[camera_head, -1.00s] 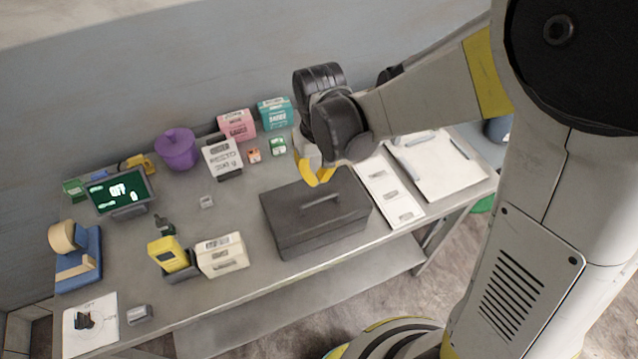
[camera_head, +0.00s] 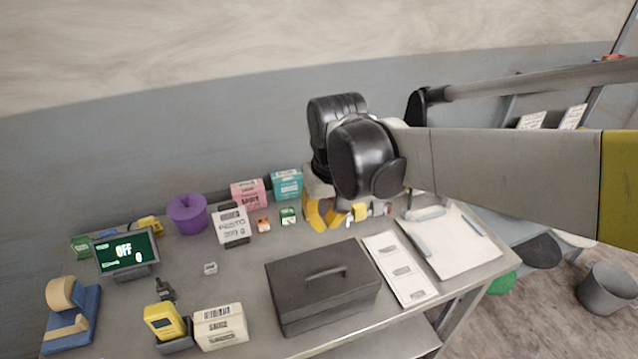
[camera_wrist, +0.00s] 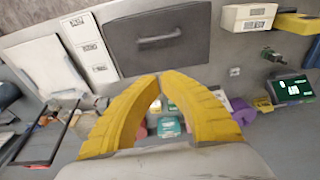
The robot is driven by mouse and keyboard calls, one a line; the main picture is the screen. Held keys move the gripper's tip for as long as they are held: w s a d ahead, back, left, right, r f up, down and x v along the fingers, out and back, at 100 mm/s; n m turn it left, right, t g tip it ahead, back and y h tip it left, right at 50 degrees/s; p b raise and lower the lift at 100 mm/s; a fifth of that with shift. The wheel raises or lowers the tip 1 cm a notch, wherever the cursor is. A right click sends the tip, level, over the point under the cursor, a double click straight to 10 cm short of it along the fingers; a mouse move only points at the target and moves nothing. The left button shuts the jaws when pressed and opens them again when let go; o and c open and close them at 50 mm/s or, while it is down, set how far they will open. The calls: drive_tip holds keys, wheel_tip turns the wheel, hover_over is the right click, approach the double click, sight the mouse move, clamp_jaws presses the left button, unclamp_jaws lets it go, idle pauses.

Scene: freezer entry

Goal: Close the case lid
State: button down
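The dark grey case (camera_head: 325,298) sits on the grey table, with a handle (camera_head: 326,273) on its top. Its lid (camera_wrist: 158,38) lies flat and looks shut, with no gap visible. The case also shows upside down at the top of the wrist view. My gripper (camera_head: 326,226) is above the back of the table, behind the case in the head view and apart from it. In the wrist view its yellow fingers (camera_wrist: 159,77) curve together, tips meeting or nearly so, with nothing held between them.
White label cards (camera_head: 396,268) and a clipboard (camera_head: 450,243) lie right of the case. A cream box (camera_head: 220,327) and a yellow device (camera_head: 164,322) stand left. Small boxes (camera_head: 249,194) and a purple pot (camera_head: 187,214) line the back. A display (camera_head: 126,252) stands far left.

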drive_tip(key=b, duration=0.2)
hover_over(328, 268)
drive_tip(key=a, duration=0.1)
drive_tip(key=f, duration=0.9)
drive_tip(key=shift+w+a, duration=0.1)
drive_tip(key=shift+a, duration=0.1)
drive_tip(key=shift+s+d+f+b, duration=0.25)
drive_tip(key=shift+s+f+b, duration=0.15)
drive_tip(key=shift+s+f, duration=0.45)
drive_tip(key=shift+s+d+f, duration=0.1)
drive_tip(key=shift+s+f, duration=0.2)
drive_tip(key=shift+f, duration=0.1)
drive_tip(key=shift+s+d+f+b, duration=0.15)
drive_tip(key=shift+s+f+b, duration=0.45)
drive_tip(key=shift+f, duration=0.15)
drive_tip(key=shift+r, duration=0.1)
